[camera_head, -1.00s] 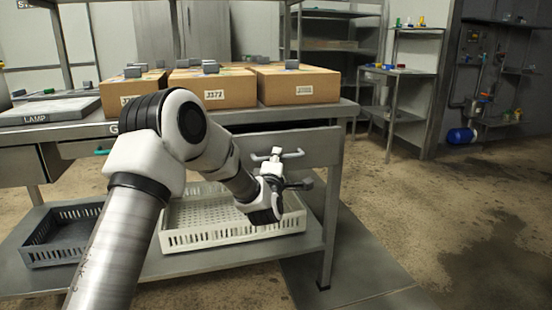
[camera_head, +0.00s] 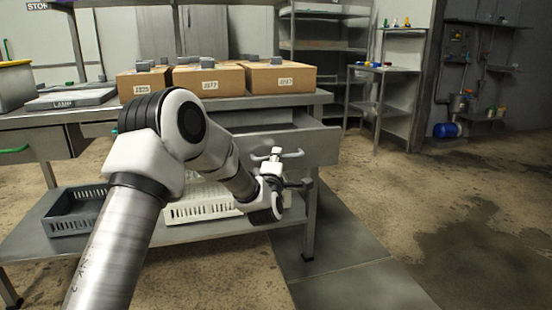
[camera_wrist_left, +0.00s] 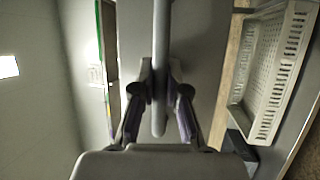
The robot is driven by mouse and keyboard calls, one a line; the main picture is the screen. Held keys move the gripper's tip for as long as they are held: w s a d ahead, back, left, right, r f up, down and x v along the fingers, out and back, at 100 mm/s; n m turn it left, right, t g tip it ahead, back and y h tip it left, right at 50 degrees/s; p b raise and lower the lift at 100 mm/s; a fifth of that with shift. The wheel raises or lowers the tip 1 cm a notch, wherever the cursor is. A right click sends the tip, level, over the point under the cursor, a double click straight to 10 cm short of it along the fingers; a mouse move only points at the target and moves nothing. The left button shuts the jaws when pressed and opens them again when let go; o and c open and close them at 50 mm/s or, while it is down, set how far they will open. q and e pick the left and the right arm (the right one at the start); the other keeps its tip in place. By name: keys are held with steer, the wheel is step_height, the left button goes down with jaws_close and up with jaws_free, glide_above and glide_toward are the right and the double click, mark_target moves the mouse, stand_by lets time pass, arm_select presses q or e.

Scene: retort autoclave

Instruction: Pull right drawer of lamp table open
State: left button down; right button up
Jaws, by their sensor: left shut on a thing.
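The lamp table (camera_head: 160,112) is a grey steel bench with a lower shelf. Its right drawer (camera_head: 315,148) stands pulled out, and part of its inside shows behind the front panel. My left gripper (camera_head: 275,160) is at the drawer's pale bar handle (camera_head: 293,153). In the left wrist view the gripper (camera_wrist_left: 161,92) is shut, with one finger on each side of the handle bar (camera_wrist_left: 161,50). The drawer front (camera_wrist_left: 205,50) lies behind the bar. My left arm hides part of the table's front. My right gripper is not in view.
Cardboard boxes (camera_head: 208,79) and a grey panel marked LAMP (camera_head: 70,99) lie on the tabletop. A white crate (camera_head: 200,213) and a dark crate (camera_head: 75,225) sit on the lower shelf. A steel rack (camera_head: 380,90) stands behind at right. Floor to the right is clear.

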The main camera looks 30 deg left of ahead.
arm_select(q)
steer(key=c, duration=1.2)
jaws_free()
steer(key=v, duration=1.2)
